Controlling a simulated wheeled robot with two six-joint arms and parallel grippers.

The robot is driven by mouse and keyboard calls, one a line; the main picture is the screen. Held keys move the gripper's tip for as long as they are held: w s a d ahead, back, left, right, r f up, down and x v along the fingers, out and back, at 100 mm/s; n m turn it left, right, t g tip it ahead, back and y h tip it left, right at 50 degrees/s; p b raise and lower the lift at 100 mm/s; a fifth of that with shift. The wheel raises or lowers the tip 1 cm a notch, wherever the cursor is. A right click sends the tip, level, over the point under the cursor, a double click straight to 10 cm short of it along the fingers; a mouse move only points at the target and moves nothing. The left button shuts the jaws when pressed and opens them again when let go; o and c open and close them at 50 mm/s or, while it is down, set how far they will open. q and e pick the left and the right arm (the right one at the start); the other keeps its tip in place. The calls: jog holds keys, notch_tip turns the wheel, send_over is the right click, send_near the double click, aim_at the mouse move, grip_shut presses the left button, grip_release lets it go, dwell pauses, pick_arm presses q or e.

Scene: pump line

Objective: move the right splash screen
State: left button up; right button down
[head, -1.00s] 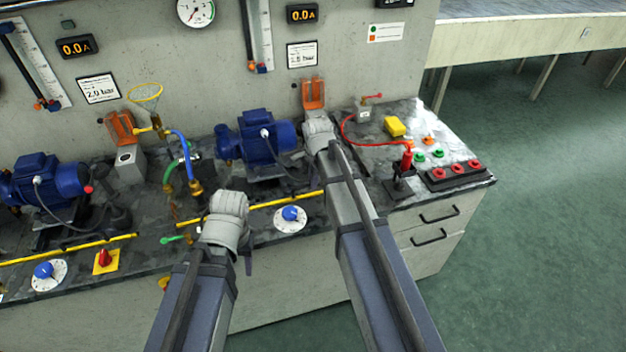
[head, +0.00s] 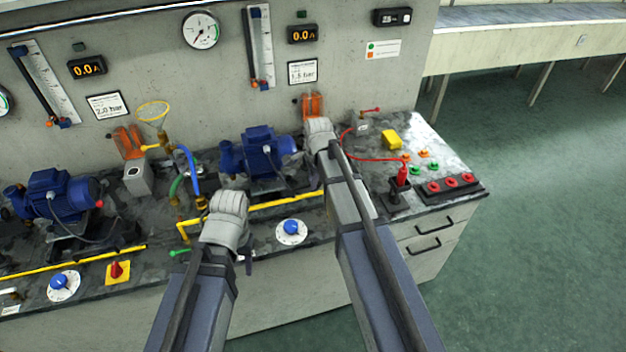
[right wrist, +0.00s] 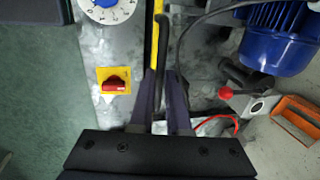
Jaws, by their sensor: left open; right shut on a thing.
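The right splash screen (head: 313,104) is orange and see-through, at the wall behind my right wrist in the head view; the wrist hides its lower part. In the right wrist view an orange frame (right wrist: 300,122) beside a grey block shows at the right edge, apart from the fingers. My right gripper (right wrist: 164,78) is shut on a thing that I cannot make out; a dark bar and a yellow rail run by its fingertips. Its fingers are hidden in the head view. My left gripper (head: 244,254) is open at the bench's front edge, well left of the right screen.
A second orange screen (head: 129,142) stands at the left. The right blue pump (head: 262,150) is close left of my right arm. A blue-knobbed dial (head: 291,231) lies between my arms. A red plug (head: 403,172) with a red cable and a yellow block (head: 391,139) are to the right.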

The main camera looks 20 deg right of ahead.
notch_tip(320, 180, up, 20)
jog(key=p, duration=1.7)
jog(key=shift+f+p, duration=0.25)
jog(key=shift+p, duration=0.15)
jog(key=shift+w, duration=0.1)
jog(key=shift+r, duration=0.1)
jog(key=c, duration=1.6)
grip_release()
jog(key=c, duration=1.2)
grip_release()
jog(key=shift+c, duration=0.2)
jog(key=o, duration=0.4)
jog(key=shift+c, duration=0.2)
